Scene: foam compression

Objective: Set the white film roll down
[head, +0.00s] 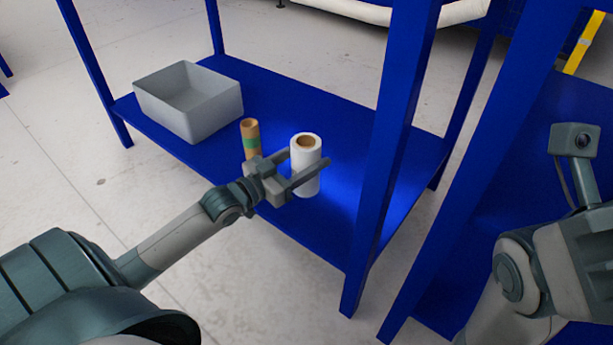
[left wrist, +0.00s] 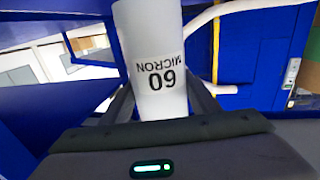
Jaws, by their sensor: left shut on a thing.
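The white film roll (head: 308,152) is upright, with its brown core showing at the top. My left gripper (head: 307,160) is shut on it, one finger on each side. The roll's lower end is at or just above the blue shelf (head: 315,110); I cannot tell whether it touches. In the left wrist view the white roll (left wrist: 158,60) stands between the fingers, with "60 MICRON" printed on it upside down. My right arm shows at the right of the head view, but its gripper fingers do not.
A brown roll with a green band (head: 250,140) stands on the shelf, just left of the white roll. A grey bin (head: 205,125) sits at the shelf's left end. A blue upright post (head: 385,150) rises to the right. The shelf behind the roll is clear.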

